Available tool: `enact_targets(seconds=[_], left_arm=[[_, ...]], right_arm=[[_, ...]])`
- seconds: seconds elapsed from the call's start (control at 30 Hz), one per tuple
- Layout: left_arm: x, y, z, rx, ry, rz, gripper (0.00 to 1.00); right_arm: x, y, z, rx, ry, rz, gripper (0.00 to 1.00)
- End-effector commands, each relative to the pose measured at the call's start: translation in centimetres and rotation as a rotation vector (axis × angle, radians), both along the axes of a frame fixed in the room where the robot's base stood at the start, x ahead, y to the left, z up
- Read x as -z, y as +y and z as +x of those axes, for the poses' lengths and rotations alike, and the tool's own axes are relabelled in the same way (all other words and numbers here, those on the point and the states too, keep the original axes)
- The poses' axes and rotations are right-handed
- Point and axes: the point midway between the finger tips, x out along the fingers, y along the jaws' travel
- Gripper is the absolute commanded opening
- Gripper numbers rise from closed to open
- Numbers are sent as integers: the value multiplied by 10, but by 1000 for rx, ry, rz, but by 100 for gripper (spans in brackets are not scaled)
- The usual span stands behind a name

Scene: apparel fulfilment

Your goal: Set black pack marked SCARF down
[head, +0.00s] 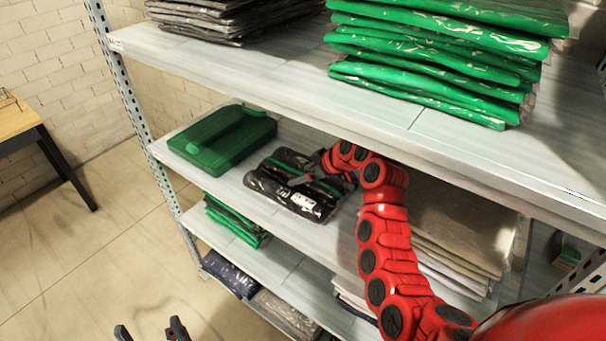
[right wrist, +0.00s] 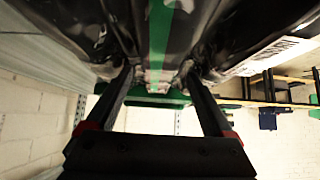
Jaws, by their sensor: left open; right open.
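A black plastic-wrapped pack (head: 268,186) with a green stripe and a white label lies on the middle shelf (head: 232,190). I cannot read SCARF on it. My right gripper (head: 318,181) is at its right side, partly hidden by my red arm. In the right wrist view the pack (right wrist: 100,25) fills the top, with its green stripe between the two open fingers (right wrist: 158,78). The fingertips are at the pack's edge; I cannot tell whether they touch it. My left gripper (head: 152,331) is open and empty at the bottom edge, low in front of the rack.
A green case (head: 222,135) lies left of the pack. Grey-beige packs (head: 455,235) are stacked to the right, behind my arm. The upper shelf (head: 290,88) overhangs, carrying green packs (head: 440,60) and dark packs (head: 215,18). Green (head: 235,220) and dark blue packs (head: 228,272) lie below.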

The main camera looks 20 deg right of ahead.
Motion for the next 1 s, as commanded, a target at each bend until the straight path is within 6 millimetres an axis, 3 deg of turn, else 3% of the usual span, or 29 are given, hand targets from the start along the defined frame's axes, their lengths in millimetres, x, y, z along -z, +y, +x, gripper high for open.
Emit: enact_targets(seconds=[0.5,1.0], left_arm=[[31,0,0,0,1,0,87],[30,0,0,0,1,0,87]], right_arm=[[-47,-30,-38,1,-4,-2,87],[-49,-31,-40,1,0,-1,87]])
